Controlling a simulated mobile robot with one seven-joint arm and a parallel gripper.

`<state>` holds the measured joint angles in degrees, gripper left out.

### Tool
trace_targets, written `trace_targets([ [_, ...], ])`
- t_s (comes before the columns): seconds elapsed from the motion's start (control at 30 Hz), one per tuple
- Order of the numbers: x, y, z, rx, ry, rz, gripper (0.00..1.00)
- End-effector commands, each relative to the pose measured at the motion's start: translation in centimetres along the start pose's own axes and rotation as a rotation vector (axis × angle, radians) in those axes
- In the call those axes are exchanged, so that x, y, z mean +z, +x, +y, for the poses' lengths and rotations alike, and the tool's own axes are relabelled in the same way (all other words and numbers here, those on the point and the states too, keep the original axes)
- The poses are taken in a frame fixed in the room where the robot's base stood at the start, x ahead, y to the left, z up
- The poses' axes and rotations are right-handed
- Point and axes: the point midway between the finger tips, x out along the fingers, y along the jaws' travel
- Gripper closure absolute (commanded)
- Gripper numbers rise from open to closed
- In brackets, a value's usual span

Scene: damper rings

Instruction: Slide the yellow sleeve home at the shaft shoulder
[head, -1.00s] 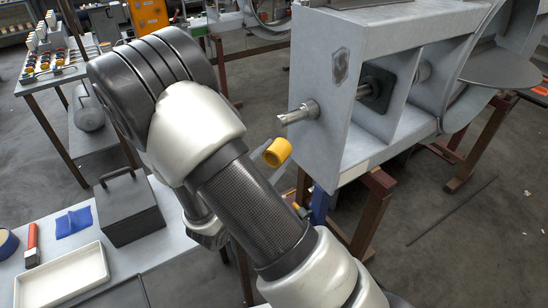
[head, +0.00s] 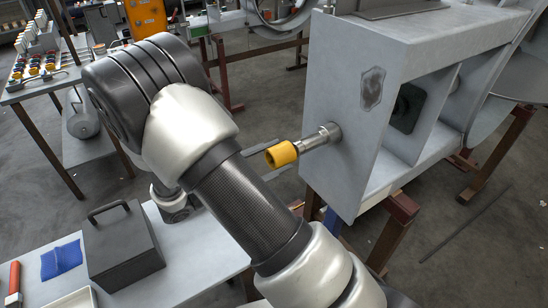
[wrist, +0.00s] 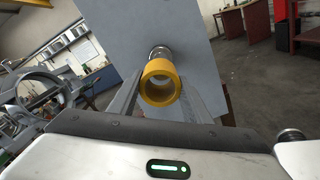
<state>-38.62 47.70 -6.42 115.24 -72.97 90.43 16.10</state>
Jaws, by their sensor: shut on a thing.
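The yellow sleeve (head: 281,154) is a short hollow cylinder at the free end of the metal shaft (head: 322,137). In the head view the shaft's thinner tip meets the sleeve; how far it reaches inside I cannot tell. A thicker collar of the shaft stands near the housing wall, with bare shaft between it and the sleeve. In the wrist view the sleeve (wrist: 160,65) is seen end-on, roughly in line with the shaft (wrist: 160,51) behind it. My gripper (wrist: 160,88) is shut on the sleeve, one finger on each side.
The grey housing (head: 345,85) carrying the shaft stands on a brown trestle (head: 393,225). A table at lower left holds a dark box (head: 122,250), a blue cloth (head: 61,260) and a red-handled tool (head: 14,286). Open floor lies at right.

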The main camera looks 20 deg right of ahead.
Motion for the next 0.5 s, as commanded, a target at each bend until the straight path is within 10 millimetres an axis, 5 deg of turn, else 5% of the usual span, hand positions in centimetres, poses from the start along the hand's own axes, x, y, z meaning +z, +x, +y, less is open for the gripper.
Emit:
trace_targets([
  [0.5, -0.05, 0.84, 0.04, 0.001, 0.001, 0.002, 0.78],
])
